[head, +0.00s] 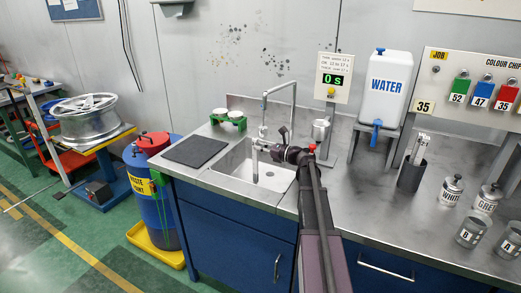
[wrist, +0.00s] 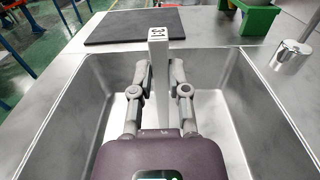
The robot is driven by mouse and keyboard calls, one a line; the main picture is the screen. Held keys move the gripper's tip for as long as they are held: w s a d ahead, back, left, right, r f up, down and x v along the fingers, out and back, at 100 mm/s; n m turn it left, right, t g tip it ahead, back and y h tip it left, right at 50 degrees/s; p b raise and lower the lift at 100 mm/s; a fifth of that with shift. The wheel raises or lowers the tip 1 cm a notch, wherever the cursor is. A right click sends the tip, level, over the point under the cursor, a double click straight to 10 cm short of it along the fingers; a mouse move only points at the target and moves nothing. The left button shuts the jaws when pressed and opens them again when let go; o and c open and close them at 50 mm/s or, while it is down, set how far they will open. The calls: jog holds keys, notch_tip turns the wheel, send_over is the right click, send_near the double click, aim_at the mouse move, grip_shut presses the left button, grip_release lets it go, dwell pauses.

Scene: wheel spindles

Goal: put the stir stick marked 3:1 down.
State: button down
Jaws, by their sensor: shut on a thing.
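My gripper (wrist: 159,76) is shut on a grey stir stick (wrist: 158,52), with one finger on each side of it. The stick's top end carries a white label with dark marks; the marks are small and turned, and look like 3:1. In the head view my gripper (head: 266,147) is over the sink (head: 238,173), and the stick (head: 255,167) hangs roughly upright below it. The stick's lower part is hidden behind my gripper in the wrist view, so I cannot tell whether it touches the basin.
A dark mat (head: 195,151) lies left of the sink, with green-and-white items (head: 229,118) behind it. The tap (head: 280,88) rises at the sink's back. A dark holder (head: 411,174) with sticks, the water container (head: 388,88) and several tins stand right. Bare counter lies between.

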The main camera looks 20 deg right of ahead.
jog(key=shift+f, duration=0.2)
jog(key=c, duration=0.6)
grip_release()
jog(key=shift+r, duration=0.25)
jog(key=shift+v, duration=3.75)
